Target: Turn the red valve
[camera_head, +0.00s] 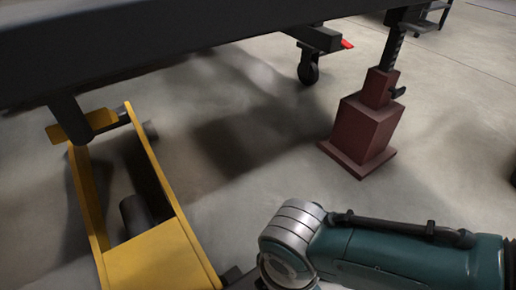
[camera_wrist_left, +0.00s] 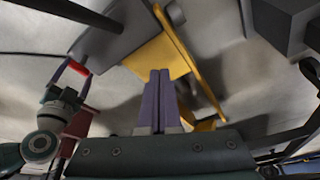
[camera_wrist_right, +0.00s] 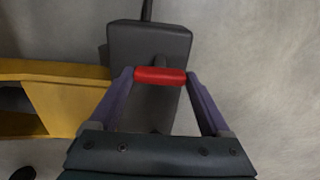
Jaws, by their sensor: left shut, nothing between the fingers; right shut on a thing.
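The red valve (camera_wrist_right: 160,75) shows in the right wrist view as a short red bar in front of a dark grey block (camera_wrist_right: 150,42). My right gripper (camera_wrist_right: 160,77) is shut on it, with one purple finger at each end of the bar. My left gripper (camera_wrist_left: 160,73) is shut and empty in the left wrist view, its purple fingers together and apart from the valve. In the head view my teal right arm crosses the lower right; neither gripper's fingertips can be made out there.
A yellow frame (camera_head: 160,262) stands on the floor at left, under a dark beam (camera_head: 190,35). The concrete floor between is clear.

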